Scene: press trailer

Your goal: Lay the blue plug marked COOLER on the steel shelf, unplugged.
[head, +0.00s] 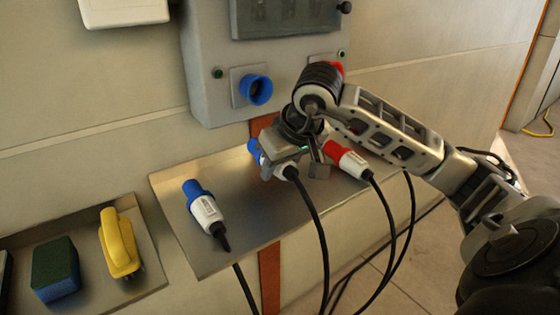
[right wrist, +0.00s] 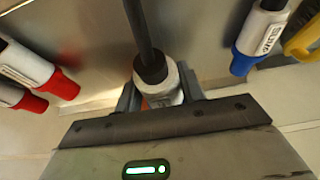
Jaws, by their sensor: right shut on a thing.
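My right gripper (head: 291,168) is shut on a plug with a white body (head: 287,173) and blue front (head: 255,151), over the back of the steel shelf (head: 240,235). I cannot tell whether this plug touches the shelf; its label is hidden. The right wrist view shows its white body (right wrist: 164,86) and black cable between my fingers. Another blue plug (head: 203,206) lies on the shelf to the left; it also shows in the right wrist view (right wrist: 259,38), its label too small to read surely. The blue socket (head: 256,90) above is empty. My left gripper is out of view.
A red plug (head: 347,159) lies on the shelf just right of my gripper. The grey panel (head: 208,105) stands behind. Cables hang over the shelf's front edge. A second tray at left holds a green sponge (head: 56,268) and yellow brush (head: 119,243).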

